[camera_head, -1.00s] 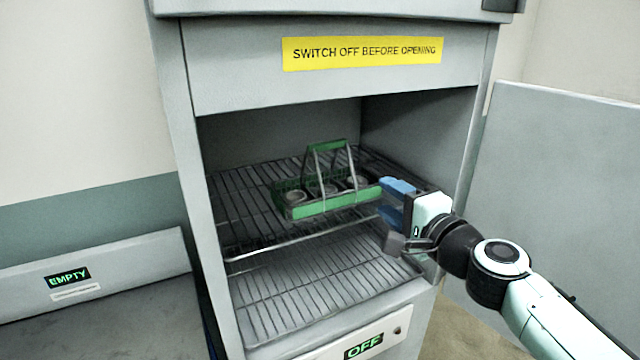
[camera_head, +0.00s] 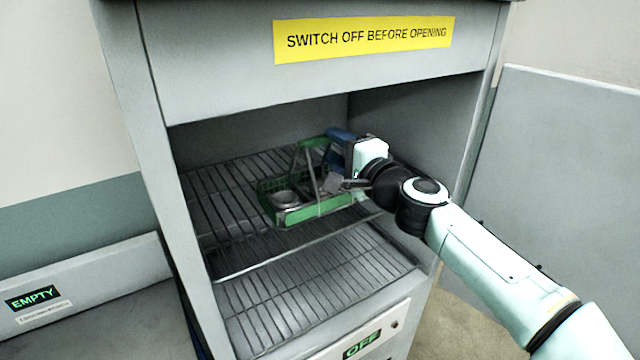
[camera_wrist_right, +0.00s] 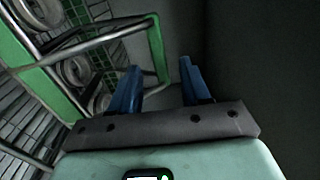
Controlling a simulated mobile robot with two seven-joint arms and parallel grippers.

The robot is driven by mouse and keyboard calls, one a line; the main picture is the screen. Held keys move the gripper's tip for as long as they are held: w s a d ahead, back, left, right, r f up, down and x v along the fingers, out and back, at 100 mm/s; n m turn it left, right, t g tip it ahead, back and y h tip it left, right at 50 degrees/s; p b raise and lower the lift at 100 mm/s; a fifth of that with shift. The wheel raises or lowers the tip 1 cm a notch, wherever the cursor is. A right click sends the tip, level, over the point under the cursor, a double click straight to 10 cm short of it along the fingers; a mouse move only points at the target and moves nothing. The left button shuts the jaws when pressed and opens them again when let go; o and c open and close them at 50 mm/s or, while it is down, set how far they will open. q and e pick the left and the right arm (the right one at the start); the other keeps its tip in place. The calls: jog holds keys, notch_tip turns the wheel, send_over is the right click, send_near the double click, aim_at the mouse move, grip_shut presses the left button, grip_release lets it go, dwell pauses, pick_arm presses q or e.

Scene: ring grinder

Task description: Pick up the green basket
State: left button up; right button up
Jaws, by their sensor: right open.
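The green basket (camera_head: 312,213) stands upright on the upper wire rack inside the grey cabinet, its handle raised. Metal rings (camera_head: 285,198) lie in it. My right gripper (camera_head: 335,140) is at the right side of the basket, level with the upper part of its handle. The basket's green rim (camera_wrist_right: 45,65) and rings show at the left. My left gripper is not in view.
The cabinet has a lower wire rack (camera_head: 310,290) that is empty. Its side walls and top edge frame the opening around my right arm. A yellow warning label (camera_head: 363,39) is above, and an OFF display (camera_head: 361,345) is below. An EMPTY-marked unit (camera_head: 80,285) stands at the left.

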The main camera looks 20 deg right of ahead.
aim_at(323, 141)
jog(key=w, duration=0.2)
jog(key=w+a+p, duration=0.1)
jog(key=w, duration=0.1)
jog(key=shift+w+a+r, duration=0.1)
jog(key=shift+w+a, duration=0.1)
jog(key=shift+w, duration=0.35)
jog(key=shift+s, duration=0.2)
jog(key=shift+c, duration=0.6)
grip_shut()
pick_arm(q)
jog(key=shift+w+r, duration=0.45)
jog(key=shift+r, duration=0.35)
